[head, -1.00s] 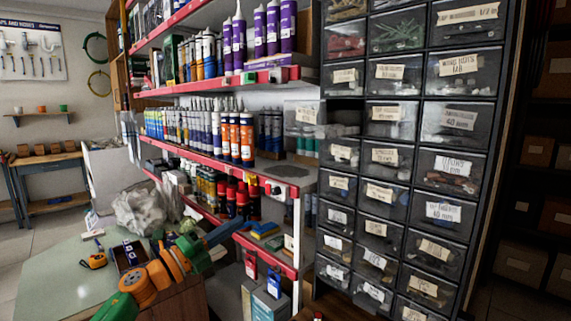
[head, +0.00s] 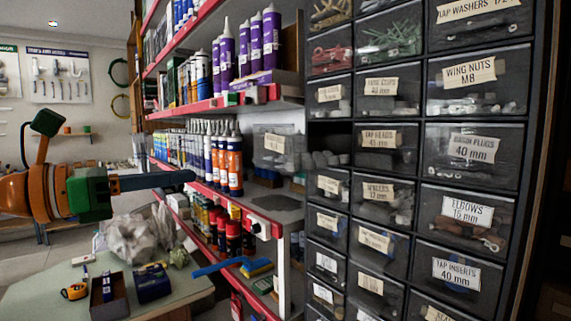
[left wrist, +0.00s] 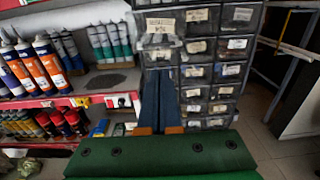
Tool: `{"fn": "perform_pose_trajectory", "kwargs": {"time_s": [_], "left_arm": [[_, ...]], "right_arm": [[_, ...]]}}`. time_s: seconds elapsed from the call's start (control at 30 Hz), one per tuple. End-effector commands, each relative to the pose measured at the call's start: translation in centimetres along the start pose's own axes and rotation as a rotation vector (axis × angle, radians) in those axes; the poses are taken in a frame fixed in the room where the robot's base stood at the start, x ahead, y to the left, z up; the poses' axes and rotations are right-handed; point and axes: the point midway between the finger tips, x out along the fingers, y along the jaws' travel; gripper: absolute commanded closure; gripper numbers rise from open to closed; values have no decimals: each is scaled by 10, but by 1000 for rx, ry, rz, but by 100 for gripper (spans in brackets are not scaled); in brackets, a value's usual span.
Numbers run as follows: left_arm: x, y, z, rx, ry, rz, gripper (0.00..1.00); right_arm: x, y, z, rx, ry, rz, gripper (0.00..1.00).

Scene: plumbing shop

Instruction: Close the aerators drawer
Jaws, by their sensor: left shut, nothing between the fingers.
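The aerators drawer (head: 279,162) is pulled out of the left column of the dark drawer cabinet. Its clear front with a pale label juts out to the left, and grey pieces show inside it. In the left wrist view the labelled drawer front (left wrist: 155,40) at the top looks like the same drawer. My left gripper (head: 192,177) is shut and empty, with its blue fingers pointing right, left of the drawer front and apart from it. In the left wrist view its fingers (left wrist: 161,72) point at the cabinet, below the drawer's label. My right gripper is not in view.
Red-edged shelves (head: 220,104) with tubes and cans stand left of the cabinet, close behind my left fingers. Other labelled drawers (head: 473,155) look shut. A table (head: 40,297) at lower left holds a plastic bag, a tape measure and small boxes. A blue-and-yellow brush (head: 257,267) lies low by the shelves.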

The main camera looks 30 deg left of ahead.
Motion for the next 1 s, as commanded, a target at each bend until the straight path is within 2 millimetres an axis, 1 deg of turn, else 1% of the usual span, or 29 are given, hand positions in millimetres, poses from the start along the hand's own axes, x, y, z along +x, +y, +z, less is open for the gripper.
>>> {"fn": "perform_pose_trajectory", "kwargs": {"time_s": [0.07,0.17,0.33,0.5,0.6,0.7,0.83,1.0], "left_arm": [[-1,2,2,4,2,13,100],[9,2,4,3,2,12,100],[45,2,8,2,4,8,100],[83,2,10,0,3,7,100],[103,1,10,1,1,6,100],[119,2,8,1,1,7,100],[133,3,5,1,-1,10,100],[138,3,1,2,0,10,100]], "right_arm": [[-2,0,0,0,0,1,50],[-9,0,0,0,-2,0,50],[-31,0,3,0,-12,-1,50],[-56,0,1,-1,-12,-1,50],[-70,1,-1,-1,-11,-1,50],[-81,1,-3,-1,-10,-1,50],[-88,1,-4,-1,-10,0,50],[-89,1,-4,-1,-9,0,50]]}}
